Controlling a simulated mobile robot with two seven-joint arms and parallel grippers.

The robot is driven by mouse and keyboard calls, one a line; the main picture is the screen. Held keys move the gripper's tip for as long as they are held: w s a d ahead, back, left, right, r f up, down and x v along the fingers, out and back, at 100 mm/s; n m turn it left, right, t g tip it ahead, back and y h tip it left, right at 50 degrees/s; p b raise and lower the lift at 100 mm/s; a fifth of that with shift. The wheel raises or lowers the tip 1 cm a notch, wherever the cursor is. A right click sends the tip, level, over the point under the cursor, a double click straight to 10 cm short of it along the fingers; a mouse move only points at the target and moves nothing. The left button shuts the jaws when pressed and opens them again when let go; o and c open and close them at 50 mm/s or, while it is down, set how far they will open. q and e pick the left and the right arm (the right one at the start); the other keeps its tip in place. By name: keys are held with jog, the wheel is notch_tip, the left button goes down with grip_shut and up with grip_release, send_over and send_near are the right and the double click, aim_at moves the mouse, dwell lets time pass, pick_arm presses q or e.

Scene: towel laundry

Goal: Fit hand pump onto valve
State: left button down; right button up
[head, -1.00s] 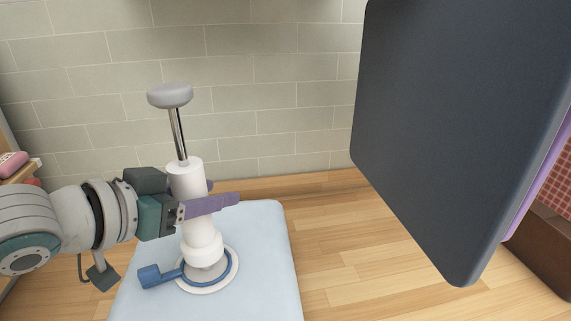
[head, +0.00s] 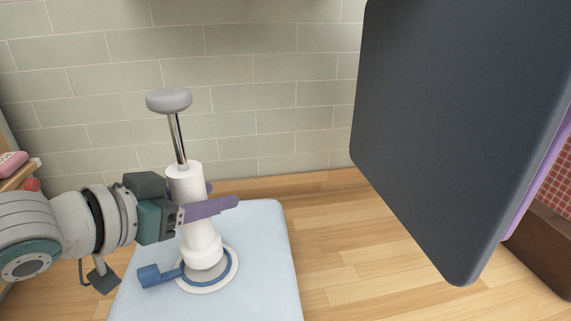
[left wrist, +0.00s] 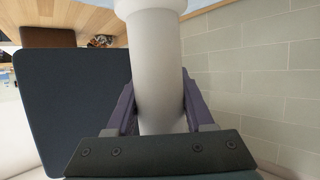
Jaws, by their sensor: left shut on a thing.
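The white hand pump (head: 200,240) stands nearly upright, tilted slightly, with its metal rod and grey knob handle (head: 169,100) extended at the top. My left gripper (head: 212,208) is shut around the pump's white barrel, which also shows between the purple fingers in the left wrist view (left wrist: 158,85). The pump's lower end meets the round valve (head: 215,283), which has a pale disc, a blue ring and a blue tab (head: 155,275). The valve is set in a light blue padded bag (head: 265,260). The exact contact between pump and valve is hidden by the pump's foot. My right gripper is out of view.
A large dark panel (head: 450,130) fills the right side, close to the camera. A tiled wall (head: 280,70) stands behind. A shelf with a pink item (head: 12,163) is at the far left.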

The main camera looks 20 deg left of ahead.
pick_arm(q)
jog(key=shift+f+b, duration=0.55)
jog(key=shift+f, duration=0.8)
dwell(2.6)
grip_release()
jog(key=shift+f, duration=0.1)
jog(key=shift+r, duration=0.2)
notch_tip(320, 180, up, 7)
jog(key=p, duration=0.7)
dwell(0.4)
jog(key=shift+f, duration=0.1)
dwell(0.3)
